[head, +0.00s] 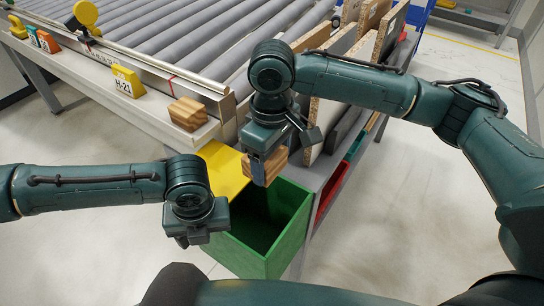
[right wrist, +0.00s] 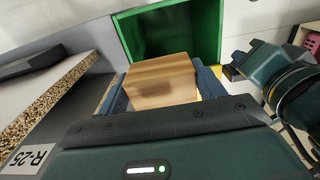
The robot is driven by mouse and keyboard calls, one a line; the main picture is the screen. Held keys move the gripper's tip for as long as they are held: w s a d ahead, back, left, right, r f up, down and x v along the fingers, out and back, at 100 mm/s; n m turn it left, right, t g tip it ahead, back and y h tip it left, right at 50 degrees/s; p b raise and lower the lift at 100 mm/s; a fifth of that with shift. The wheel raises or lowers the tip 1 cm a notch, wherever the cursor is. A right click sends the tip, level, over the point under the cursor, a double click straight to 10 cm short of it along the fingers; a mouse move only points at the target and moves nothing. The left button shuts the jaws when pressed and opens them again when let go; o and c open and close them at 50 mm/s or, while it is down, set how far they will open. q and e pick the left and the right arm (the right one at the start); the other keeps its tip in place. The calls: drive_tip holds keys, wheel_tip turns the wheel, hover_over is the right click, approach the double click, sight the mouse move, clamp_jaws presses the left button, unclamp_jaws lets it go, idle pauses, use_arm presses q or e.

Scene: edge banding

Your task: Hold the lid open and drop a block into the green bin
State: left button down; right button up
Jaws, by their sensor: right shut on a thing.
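The green bin (head: 293,248) stands open-topped below the end of the conveyor, with a dark inside. A yellow lid (head: 222,170) stands open at its back left. My right gripper (head: 266,172) is shut on a wooden block (head: 277,160) above the back of the bin opening. In the right wrist view the block (right wrist: 160,80) sits between the fingers, with the green bin (right wrist: 208,30) beyond. My left gripper (head: 186,241) is at the bin's left side, apart from the block; its fingers point down and their gap is unclear. Whether it touches the lid is hidden.
Another wooden block (head: 187,113) lies on the ledge of the roller conveyor (head: 170,40). A yellow H-21 sign (head: 127,82) is on that ledge. Upright boards (head: 335,90) stand in a rack right of my right gripper. Open floor lies to the right.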

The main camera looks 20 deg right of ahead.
drive_tip(key=shift+f, duration=0.15)
idle(0.3)
drive_tip(key=shift+f, duration=1.6)
drive_tip(key=o, duration=1.1)
drive_tip(key=shift+r, duration=6.05)
